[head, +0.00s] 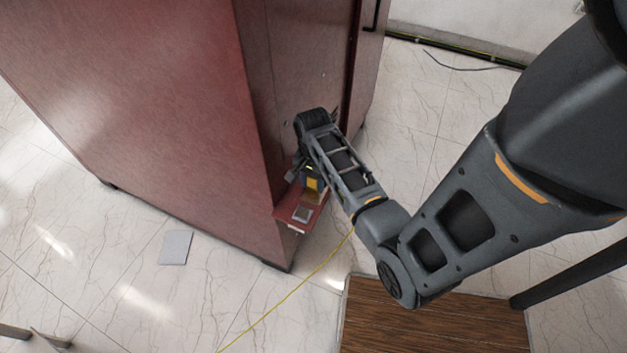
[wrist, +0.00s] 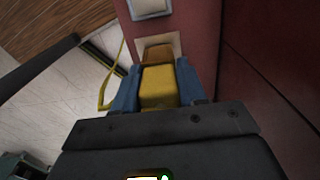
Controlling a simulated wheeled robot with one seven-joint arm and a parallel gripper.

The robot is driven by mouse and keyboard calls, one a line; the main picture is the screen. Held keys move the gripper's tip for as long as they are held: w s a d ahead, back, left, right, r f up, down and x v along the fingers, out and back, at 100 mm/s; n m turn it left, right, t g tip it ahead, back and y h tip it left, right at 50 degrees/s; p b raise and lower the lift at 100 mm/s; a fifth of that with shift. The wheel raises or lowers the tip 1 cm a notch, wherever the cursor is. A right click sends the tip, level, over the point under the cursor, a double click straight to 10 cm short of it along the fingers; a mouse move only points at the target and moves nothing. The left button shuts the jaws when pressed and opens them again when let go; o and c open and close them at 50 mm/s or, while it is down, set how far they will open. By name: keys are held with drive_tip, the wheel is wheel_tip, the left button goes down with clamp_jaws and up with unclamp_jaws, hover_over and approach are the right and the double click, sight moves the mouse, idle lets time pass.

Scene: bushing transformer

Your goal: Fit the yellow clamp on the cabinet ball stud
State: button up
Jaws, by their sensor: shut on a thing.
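The yellow clamp (wrist: 158,88) sits between the two blue fingers of my gripper (wrist: 158,85) in the wrist view. My gripper is shut on it. In the head view the clamp (head: 312,184) shows as a small yellow patch beside my gripper (head: 309,173), just above a small red shelf (head: 285,212) on the cabinet's side. A thin yellow cable (head: 290,291) runs from near the arm down to the floor. The red cabinet (head: 150,90) stands upright at left and centre. I cannot make out the ball stud in either view.
A grey-white square (head: 301,214) lies on the shelf; it also shows in the wrist view (wrist: 150,7). A brown block on a pale square (wrist: 158,52) is just beyond the clamp. A wooden surface (head: 430,318) is at lower right. A grey plate (head: 175,247) lies on the tiled floor.

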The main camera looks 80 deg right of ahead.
drive_tip(key=shift+f, duration=0.2)
drive_tip(key=o, duration=1.2)
drive_tip(key=shift+c, duration=0.2)
drive_tip(key=shift+r, duration=0.1)
wheel_tip(320, 180, up, 8)
drive_tip(key=shift+f, duration=0.2)
